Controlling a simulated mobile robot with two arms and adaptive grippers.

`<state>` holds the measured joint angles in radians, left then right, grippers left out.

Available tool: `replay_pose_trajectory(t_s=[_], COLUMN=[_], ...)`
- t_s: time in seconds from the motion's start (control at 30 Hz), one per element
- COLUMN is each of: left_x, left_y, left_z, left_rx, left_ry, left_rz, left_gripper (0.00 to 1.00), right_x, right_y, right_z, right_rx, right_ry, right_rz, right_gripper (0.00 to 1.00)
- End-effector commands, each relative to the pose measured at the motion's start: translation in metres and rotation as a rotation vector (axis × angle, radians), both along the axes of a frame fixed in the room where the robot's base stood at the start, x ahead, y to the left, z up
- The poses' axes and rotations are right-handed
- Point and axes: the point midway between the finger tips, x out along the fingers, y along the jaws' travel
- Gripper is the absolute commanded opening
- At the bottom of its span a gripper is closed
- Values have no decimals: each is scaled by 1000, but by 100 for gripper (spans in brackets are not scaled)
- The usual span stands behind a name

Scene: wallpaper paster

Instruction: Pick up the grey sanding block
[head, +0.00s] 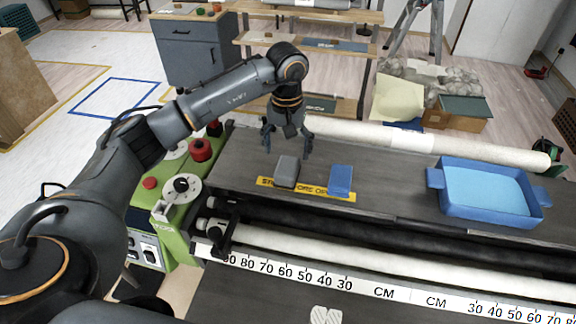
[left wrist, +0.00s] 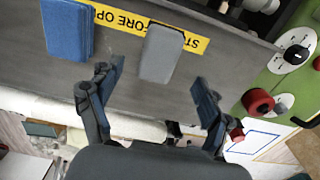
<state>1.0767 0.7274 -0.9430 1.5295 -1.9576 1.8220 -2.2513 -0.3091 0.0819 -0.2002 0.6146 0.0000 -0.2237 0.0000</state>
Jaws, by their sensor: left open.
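The grey sanding block (head: 286,171) lies on the dark top of the pasting machine, partly over a yellow label strip. My left gripper (head: 287,150) is open and empty, just behind and above the block in the head view. In the left wrist view the grey block (left wrist: 162,53) lies ahead of the fingertips, roughly between their lines. The open fingers of the left gripper (left wrist: 158,82) stand on either side, with no visible contact. My right gripper is not in view.
A blue block (head: 340,180) lies right of the grey one. A blue tray (head: 447,207) stands farther right. A cream roll (head: 400,138) runs along the back edge. Red knobs (head: 201,150) are on the green side panel at left.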

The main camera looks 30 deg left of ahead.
Motion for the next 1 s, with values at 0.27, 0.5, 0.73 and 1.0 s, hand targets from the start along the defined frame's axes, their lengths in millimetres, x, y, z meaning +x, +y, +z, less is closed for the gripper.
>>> replay_pose_trajectory(t_s=[0.27,0.5,0.73,1.0], left_x=[0,1,2,3], left_y=[0,1,2,2], left_z=[-26,-57,-77,-77], left_rx=[-1,-2,-2,-2], left_ry=[1,6,-1,-1], left_rz=[0,1,1,0], left_gripper=[79,79,79,61], right_x=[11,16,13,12], right_y=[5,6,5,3], right_z=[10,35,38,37], right_rx=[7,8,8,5], right_ry=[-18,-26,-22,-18], right_rz=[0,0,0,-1], right_gripper=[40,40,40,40])
